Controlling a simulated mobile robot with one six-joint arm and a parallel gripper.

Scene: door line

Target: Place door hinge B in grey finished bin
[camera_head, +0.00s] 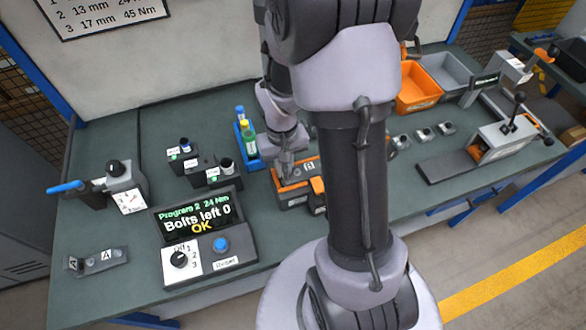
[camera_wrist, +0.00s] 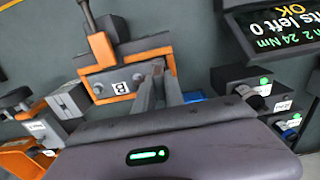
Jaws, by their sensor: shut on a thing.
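Door hinge B (camera_wrist: 105,87), a grey plate with bolts and a white "B" label, lies in an orange and dark fixture (camera_wrist: 152,45) in the wrist view. In the head view the label side of hinge B (camera_head: 309,166) shows on the fixture (camera_head: 293,198). My gripper (camera_wrist: 159,74) is shut on the hinge's end; in the head view the gripper (camera_head: 286,177) is partly behind my arm. The grey bin (camera_head: 446,73) stands at the back right, beside an orange bin (camera_head: 417,90).
The screen (camera_head: 198,212) reads "Program 2 24 Nm, Bolts left 0, OK". Bottles in a blue holder (camera_head: 247,143) and dark sockets (camera_head: 207,172) stand left of the fixture. A part labelled A (camera_head: 97,260) lies at the left. A lever clamp (camera_head: 503,140) stands at the right.

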